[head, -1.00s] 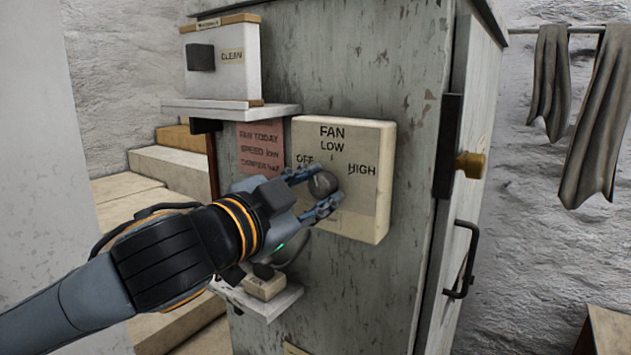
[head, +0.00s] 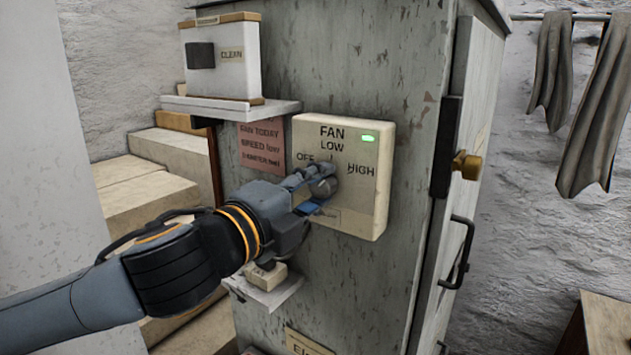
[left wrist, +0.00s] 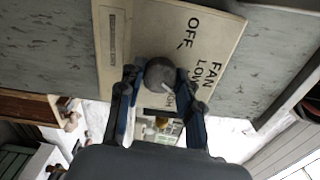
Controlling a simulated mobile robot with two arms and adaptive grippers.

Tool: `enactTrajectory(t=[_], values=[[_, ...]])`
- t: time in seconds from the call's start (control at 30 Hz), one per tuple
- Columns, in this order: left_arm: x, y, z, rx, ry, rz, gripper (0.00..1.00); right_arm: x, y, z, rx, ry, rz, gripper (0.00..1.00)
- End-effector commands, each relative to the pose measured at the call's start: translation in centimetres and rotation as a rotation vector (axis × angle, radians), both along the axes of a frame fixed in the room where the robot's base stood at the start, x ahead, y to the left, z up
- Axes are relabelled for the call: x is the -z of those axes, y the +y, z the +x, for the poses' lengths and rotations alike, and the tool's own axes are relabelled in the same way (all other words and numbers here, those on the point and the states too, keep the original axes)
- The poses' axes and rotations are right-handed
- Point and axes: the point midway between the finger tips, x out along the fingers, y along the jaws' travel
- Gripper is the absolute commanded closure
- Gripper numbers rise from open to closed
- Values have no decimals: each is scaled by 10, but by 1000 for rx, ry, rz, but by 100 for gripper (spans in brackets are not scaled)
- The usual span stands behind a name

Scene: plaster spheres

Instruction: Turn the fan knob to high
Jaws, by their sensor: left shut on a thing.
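The cream fan panel (head: 365,212) is on the front of the grey cabinet, lettered FAN, OFF, LOW and HIGH. A green light (head: 369,139) glows at its upper right. The round dark knob (head: 326,187) is at its middle, partly hidden by my fingers in the head view. My left gripper (head: 318,190) is shut on the knob. In the left wrist view, the fingers (left wrist: 158,84) sit on either side of the knob (left wrist: 160,72). A pale mark on the knob's edge lies towards the partly hidden HIGH lettering; its exact setting is hard to tell. My right gripper is out of view.
A pink note (head: 261,146) left of the panel reads FAN TODAY, SPEED low. A shelf (head: 232,107) above it holds a white box (head: 238,75) marked CLEAN. A small ledge (head: 268,297) is below my gripper.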

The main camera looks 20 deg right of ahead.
Motion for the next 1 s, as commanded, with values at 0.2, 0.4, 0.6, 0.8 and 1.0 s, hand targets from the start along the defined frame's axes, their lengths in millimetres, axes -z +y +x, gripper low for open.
enactTrajectory(t=[0.2, 0.4, 0.6, 0.8, 1.0], values=[[0, 0, 0, 1, -142, 114, 97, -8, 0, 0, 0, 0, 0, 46], [0, 0, 0, 0, -241, 190, 97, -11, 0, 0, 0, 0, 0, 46], [1, 0, 0, 0, -301, 239, 97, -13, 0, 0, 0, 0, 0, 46], [1, 0, 0, 1, -328, 259, 97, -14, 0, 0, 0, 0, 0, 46], [2, 0, 0, 1, -333, 262, 97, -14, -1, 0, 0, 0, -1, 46]])
